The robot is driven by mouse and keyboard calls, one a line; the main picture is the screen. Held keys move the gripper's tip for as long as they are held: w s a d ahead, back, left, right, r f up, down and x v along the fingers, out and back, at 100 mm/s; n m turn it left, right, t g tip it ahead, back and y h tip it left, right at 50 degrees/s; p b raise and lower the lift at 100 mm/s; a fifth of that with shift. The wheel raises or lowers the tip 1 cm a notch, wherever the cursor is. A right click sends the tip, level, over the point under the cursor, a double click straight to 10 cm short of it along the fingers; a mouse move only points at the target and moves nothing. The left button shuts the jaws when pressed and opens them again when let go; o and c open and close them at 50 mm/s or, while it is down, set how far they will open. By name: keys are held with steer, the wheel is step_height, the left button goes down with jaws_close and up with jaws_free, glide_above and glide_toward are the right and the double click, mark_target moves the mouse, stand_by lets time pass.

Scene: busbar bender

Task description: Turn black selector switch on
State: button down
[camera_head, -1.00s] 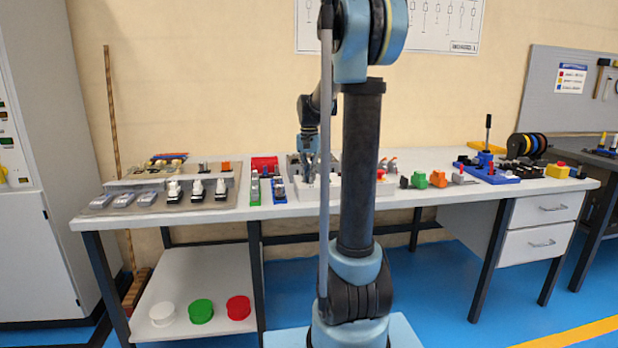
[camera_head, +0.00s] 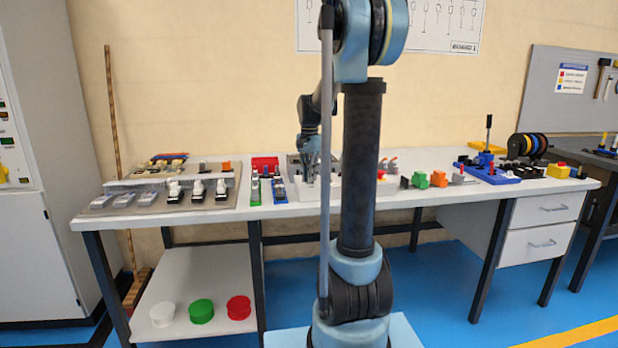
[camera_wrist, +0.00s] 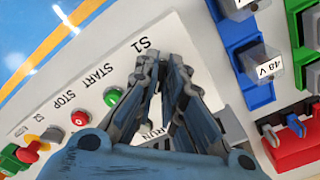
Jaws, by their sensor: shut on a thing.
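My gripper (camera_wrist: 162,68) is down at a pale control panel (camera_wrist: 105,52) in the wrist view, by the printed label S1. Its fingers are shut on the black selector switch, which they hide almost wholly, so its angle cannot be read. A RUN label is partly visible beside the fingers. In the head view my gripper (camera_head: 312,178) is at the middle of the bench, and the switch is too small to tell there.
Beside the fingers are a green START button (camera_wrist: 113,96), a red STOP button (camera_wrist: 80,118) and a red emergency stop (camera_wrist: 28,153). Blue and green modules (camera_wrist: 259,62) stand close on the right. The white bench (camera_head: 420,193) holds several other devices.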

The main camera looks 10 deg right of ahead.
steer(key=c, duration=1.7)
jaws_free()
steer(key=shift+a, duration=0.1)
steer(key=shift+r, duration=0.1)
step_height(320, 180, up, 12)
steer(key=s+f+n, duration=0.3)
steer(key=s+f, duration=0.5)
steer(key=s, duration=0.3)
steer(key=s+f+n+t, duration=0.1)
steer(key=s+f+n, duration=0.2)
steer(key=s+f, duration=0.5)
steer(key=s+f+n+t, duration=0.1)
steer(key=s+f+n, duration=0.2)
steer(key=s+f, duration=0.6)
steer(key=s, duration=0.6)
steer(key=shift+s+d, duration=0.25)
steer(key=shift+s, duration=0.05)
